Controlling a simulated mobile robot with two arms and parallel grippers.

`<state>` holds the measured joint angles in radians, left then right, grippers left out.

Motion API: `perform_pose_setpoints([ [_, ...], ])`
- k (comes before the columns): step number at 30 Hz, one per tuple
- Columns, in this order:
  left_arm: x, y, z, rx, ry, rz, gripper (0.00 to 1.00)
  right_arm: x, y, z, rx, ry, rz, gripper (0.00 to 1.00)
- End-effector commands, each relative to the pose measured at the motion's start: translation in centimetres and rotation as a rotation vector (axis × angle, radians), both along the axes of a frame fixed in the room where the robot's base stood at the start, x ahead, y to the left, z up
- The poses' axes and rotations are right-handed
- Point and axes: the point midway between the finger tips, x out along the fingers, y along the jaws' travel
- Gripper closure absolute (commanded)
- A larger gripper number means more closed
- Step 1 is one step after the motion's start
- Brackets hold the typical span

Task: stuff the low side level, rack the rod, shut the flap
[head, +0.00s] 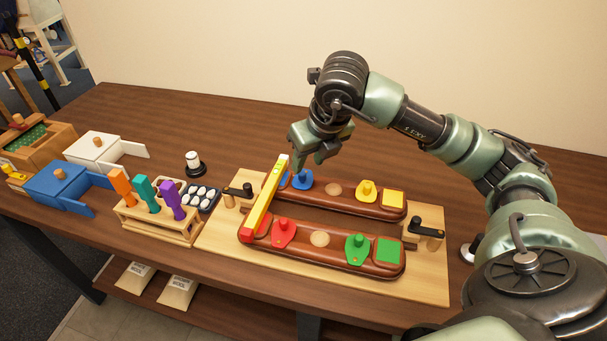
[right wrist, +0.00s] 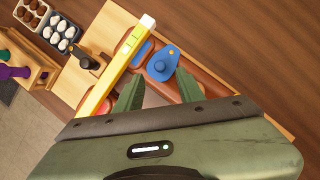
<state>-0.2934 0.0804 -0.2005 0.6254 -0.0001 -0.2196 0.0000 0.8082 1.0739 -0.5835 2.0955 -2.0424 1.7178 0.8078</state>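A yellow level (head: 264,205) with a red near end and a white far end lies across the left ends of two brown saddle bars, the far bar (head: 318,197) and the near bar (head: 335,252). It also shows in the right wrist view (right wrist: 118,67). My right gripper (head: 305,172) is above the far bar, just right of the level's far end, by the blue knobbed piece (right wrist: 162,63). Its fingers (right wrist: 158,92) are apart with nothing visible between them. A wooden rack (head: 160,222) holds orange, teal and purple handles. My left gripper is out of view.
Red (head: 284,232), green (head: 357,246) and yellow (head: 367,189) knobbed pieces sit on the bars. Black-handled clamps (head: 237,191) flank them on the board (head: 218,240). A blue box (head: 54,187) and white box (head: 94,149) have open flaps. Trays hold white and brown balls.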

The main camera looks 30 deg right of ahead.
Motion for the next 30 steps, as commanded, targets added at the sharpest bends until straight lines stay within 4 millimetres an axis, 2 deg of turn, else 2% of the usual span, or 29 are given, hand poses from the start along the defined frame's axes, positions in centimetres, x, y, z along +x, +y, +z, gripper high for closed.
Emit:
perform_pose_setpoints([
  [6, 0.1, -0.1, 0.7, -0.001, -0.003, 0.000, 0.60, 1.2, -0.1, -3.4, 0.001, 0.006, -0.001, 0.62],
  [10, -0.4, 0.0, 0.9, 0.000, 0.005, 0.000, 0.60, 1.9, -0.1, -4.7, 0.002, 0.004, -0.001, 0.62],
  [14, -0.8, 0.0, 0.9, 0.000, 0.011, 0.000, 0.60, 2.2, -0.2, -5.5, -0.001, 0.002, 0.000, 0.62],
  [21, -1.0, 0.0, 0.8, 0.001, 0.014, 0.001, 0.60, 2.3, -0.2, -5.6, 0.000, 0.001, 0.000, 0.62],
  [22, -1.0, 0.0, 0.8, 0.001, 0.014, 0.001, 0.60, 2.3, -0.2, -5.6, 0.000, 0.001, 0.000, 0.65],
  [26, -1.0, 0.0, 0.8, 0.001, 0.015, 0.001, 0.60, 2.3, -0.2, -5.6, 0.000, 0.001, 0.000, 1.00],
  [30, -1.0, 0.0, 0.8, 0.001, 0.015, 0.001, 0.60, 2.3, -0.2, -5.5, 0.000, 0.001, 0.000, 1.00],
])
